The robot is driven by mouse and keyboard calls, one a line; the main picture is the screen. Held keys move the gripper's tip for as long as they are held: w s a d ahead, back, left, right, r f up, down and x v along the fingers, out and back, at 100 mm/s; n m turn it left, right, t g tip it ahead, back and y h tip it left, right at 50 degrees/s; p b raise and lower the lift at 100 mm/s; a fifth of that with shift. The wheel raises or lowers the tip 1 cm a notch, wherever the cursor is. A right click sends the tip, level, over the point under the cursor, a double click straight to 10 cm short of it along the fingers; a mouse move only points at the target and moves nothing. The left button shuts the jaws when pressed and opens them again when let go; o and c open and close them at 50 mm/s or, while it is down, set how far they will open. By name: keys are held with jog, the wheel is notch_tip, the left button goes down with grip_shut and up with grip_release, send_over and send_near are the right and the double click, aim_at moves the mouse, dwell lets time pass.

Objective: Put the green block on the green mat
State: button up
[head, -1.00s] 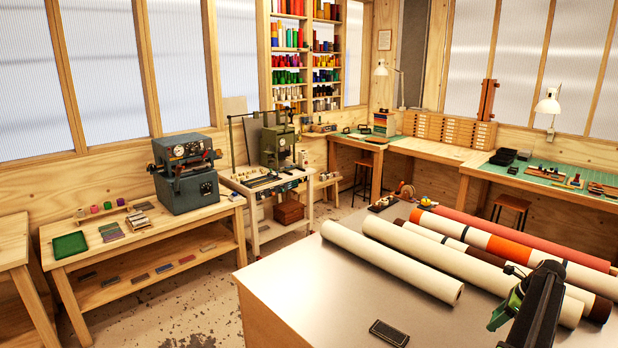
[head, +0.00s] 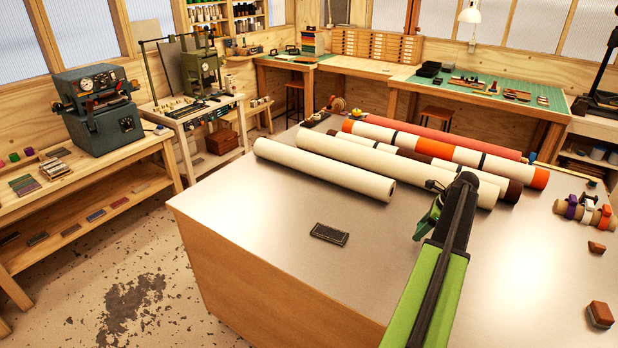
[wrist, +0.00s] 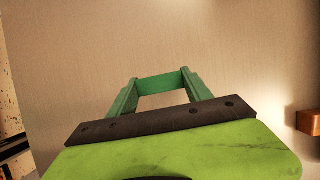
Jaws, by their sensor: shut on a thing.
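In the wrist view my gripper (wrist: 160,82) has its two green fingers shut on a green block (wrist: 163,90), which spans the space between the fingertips. In the head view my gripper (head: 430,216) is above the pale table, in front of the foil rolls, and the block cannot be made out there. A wide green mat (head: 545,98) covers the back right bench, and another green mat (head: 318,59) lies on the bench further left. Both are well beyond my gripper. I cannot tell which mat is meant.
Several rolls, including a cream roll (head: 325,170), lie across the pale table (head: 290,265). A dark flat object (head: 330,234) lies near its left side. Brown blocks, one at the front right (head: 600,315), lie at the right. The table's left front is mostly clear.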

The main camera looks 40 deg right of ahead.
jog(key=s+a+r+p, duration=0.4)
jog(key=s+a, duration=0.1)
jog(key=a, duration=0.2)
jog(key=s+a+r+p, duration=0.3)
jog(key=s+a+r, duration=0.15)
jog(key=a, duration=0.35)
jog(key=b, duration=0.7)
send_near(382, 261)
jog(key=shift+w+a+f+m, duration=0.4)
jog(key=shift+w+a+f, duration=0.05)
jog(key=shift+w+f, duration=0.3)
jog(key=shift+w+a, duration=0.1)
jog(key=shift+w, duration=0.3)
notch_tip(382, 261, down, 4)
jog(key=b, duration=0.4)
jog(key=shift+f, duration=0.2)
jog(key=o, duration=1.4)
jog(key=shift+r, duration=0.1)
jog(key=shift+o, duration=0.2)
jog(key=shift+r, duration=0.1)
